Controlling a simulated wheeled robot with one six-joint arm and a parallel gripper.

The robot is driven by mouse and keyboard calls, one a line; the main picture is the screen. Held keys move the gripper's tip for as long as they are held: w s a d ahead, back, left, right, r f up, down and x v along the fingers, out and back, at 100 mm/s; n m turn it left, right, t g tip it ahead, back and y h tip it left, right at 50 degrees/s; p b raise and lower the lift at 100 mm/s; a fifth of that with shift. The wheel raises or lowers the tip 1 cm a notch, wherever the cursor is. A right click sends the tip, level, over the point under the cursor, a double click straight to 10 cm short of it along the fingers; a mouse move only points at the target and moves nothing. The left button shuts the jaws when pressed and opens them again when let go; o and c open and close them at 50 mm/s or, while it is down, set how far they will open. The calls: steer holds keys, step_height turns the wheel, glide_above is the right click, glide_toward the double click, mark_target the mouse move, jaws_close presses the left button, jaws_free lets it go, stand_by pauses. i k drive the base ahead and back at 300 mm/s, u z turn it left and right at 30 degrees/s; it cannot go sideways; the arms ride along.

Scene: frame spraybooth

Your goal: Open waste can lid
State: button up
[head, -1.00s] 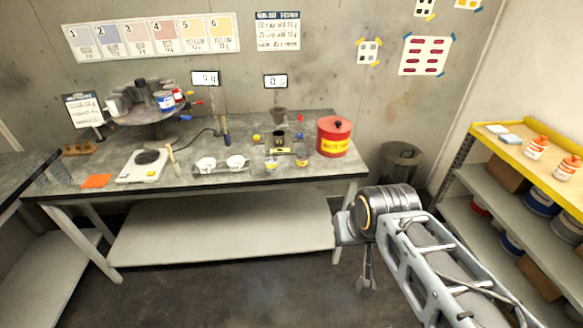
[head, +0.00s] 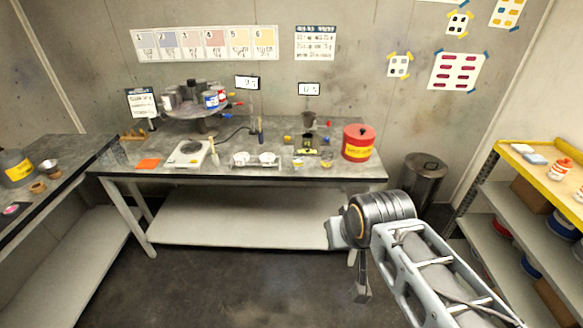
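The waste can (head: 358,148) is a red can with a yellow label, standing upright at the right end of the back workbench. Its red lid (head: 359,131), with a small black knob, sits on top and looks closed. My arm reaches in from the lower right. My gripper (head: 362,290) hangs down below the wrist in front of the bench, well short of the can and lower than it. It is small and partly hidden by the wrist, so I cannot see its finger gap.
The workbench (head: 232,178) also holds cups, a scale (head: 188,154) and a round rack of cans (head: 192,112). A grey metal bin (head: 422,182) stands on the floor right of it. A yellow-topped shelf (head: 545,175) is at right, another bench at left. The floor between is clear.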

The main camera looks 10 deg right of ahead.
mark_target(357, 132)
steer(key=u, duration=2.95)
steer(key=k, duration=1.45)
steer(key=z, duration=2.35)
